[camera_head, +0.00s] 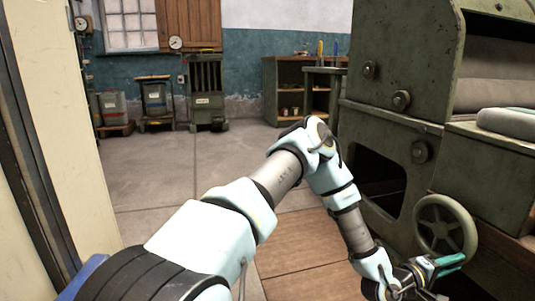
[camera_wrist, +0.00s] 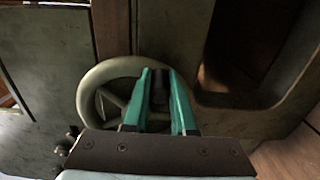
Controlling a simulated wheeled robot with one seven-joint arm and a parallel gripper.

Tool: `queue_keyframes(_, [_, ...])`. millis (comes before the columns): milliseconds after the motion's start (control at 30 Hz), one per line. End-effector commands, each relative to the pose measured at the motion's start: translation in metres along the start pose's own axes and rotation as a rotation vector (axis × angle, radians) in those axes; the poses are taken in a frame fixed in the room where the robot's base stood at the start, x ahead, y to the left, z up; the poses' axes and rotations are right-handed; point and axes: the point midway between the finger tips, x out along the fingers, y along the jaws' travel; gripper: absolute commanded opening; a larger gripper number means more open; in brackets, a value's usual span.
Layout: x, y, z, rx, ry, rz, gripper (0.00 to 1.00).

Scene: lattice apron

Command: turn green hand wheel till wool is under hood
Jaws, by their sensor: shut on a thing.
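The hand wheel (camera_head: 444,228), pale grey-green with spokes, is mounted low on the side of the green machine at the right of the head view. It also shows in the wrist view (camera_wrist: 99,73), partly behind my fingers. My gripper (camera_head: 452,262), with green fingers, is at the wheel's lower rim in the head view. A grey, soft-looking pad (camera_head: 508,121), perhaps the wool, lies on the machine's bed at the right edge. It is cut off by the frame, and I cannot tell which part is the hood.
The machine's green side (camera_head: 395,125) carries knobs and a dark opening left of the wheel. Shelves (camera_head: 290,86), a green cabinet (camera_head: 207,95) and bins stand along the back wall. The floor (camera_head: 160,180) between is clear. A cream post (camera_head: 62,110) is close at left.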

Motion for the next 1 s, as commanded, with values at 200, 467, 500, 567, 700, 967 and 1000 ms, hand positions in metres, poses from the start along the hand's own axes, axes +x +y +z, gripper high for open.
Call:
queue_keyframes(200, [0.000, -0.029, -0.016, 0.000, 0.005, -0.001, 0.00])
queue_keyframes(467, [0.000, -0.028, -0.016, 0.000, 0.002, -0.002, 0.00])
queue_keyframes(500, [0.000, -0.028, -0.016, 0.000, 0.002, -0.002, 0.00])
queue_keyframes(567, [0.000, -0.029, -0.017, 0.000, 0.002, -0.002, 0.00])
queue_keyframes(700, [-0.001, -0.038, -0.027, 0.001, 0.004, -0.001, 0.00])
queue_keyframes(967, [-0.001, -0.048, -0.046, 0.000, 0.004, -0.001, 0.29])
queue_keyframes(1000, [-0.001, -0.048, -0.046, 0.000, 0.004, -0.001, 0.34])
